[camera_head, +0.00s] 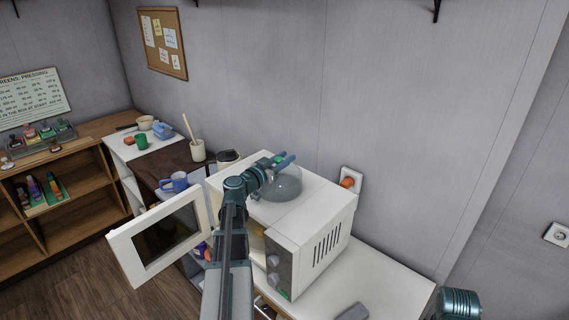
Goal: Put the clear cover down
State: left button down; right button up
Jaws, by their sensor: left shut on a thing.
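The clear cover (287,187), a see-through grey dome, is at the top of the white microwave (317,213). I cannot tell whether its rim touches the microwave top or is held just above it. My left gripper (284,162) is shut on the cover at its upper part. The wrist of my left arm hides the cover's left side. The microwave door (119,241) stands wide open to the left.
A blue mug (174,182), a cream utensil pot (198,151) and a dark-lidded cup (228,157) stand left of the microwave. An orange plug (347,182) sits in the wall behind.

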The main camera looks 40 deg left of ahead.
pick_arm(q)
jog(key=shift+f, duration=0.15)
jog(key=c, duration=0.6)
grip_release()
jog(key=shift+o, duration=0.2)
jog(key=shift+r, duration=0.4)
jog(key=s, duration=1.2)
jog(key=shift+f, duration=0.15)
jog(key=shift+a, duration=0.15)
